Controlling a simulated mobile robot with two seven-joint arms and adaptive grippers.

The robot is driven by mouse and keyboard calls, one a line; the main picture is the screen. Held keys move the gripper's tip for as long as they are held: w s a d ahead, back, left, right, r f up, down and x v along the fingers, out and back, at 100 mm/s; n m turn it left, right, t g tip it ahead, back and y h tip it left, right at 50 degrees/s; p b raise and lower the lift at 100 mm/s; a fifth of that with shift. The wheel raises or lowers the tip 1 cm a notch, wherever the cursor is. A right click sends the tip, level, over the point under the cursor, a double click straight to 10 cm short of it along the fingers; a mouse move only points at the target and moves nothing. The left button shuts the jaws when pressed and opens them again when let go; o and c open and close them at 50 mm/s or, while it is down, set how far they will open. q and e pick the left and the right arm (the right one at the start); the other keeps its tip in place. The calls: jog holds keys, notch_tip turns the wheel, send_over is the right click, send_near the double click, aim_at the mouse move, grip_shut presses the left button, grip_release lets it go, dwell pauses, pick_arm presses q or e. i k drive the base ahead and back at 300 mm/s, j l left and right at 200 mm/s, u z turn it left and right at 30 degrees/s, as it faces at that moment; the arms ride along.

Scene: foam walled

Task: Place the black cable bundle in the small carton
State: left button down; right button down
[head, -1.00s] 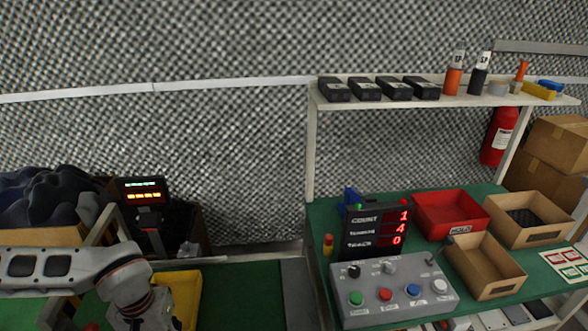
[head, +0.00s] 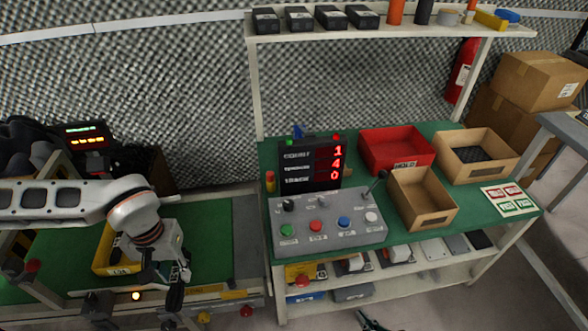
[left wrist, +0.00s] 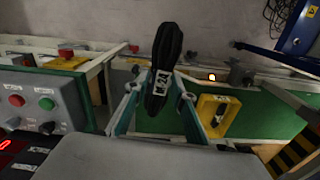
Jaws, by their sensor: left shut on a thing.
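The black cable bundle (left wrist: 165,62) is upright in the left wrist view, with a white label. My left gripper (left wrist: 160,98) is shut on it. In the head view my left gripper (head: 172,268) hangs at the lower left, beside the yellow bin, and the dark bundle (head: 175,296) points down from it. Two open cartons stand on the green bench at right. The front one (head: 436,219) is narrower and looks empty; the back one (head: 502,172) has a dark mesh-like thing inside. Part of my right gripper (head: 370,322) shows at the bottom edge; its jaws are unclear.
A grey button box (head: 328,236) and a count display (head: 310,165) stand left of the cartons. A red bin (head: 395,165) is behind the front carton. A shelf (head: 380,32) runs above the bench. The yellow bin (head: 104,262) sits on the left bench, with a floor gap between benches.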

aim_at(416, 205)
jog(key=l+z, duration=0.15)
jog(key=l, duration=1.05)
jog(key=l+z, duration=0.2)
jog(key=l, duration=1.05)
jog(key=i, duration=0.55)
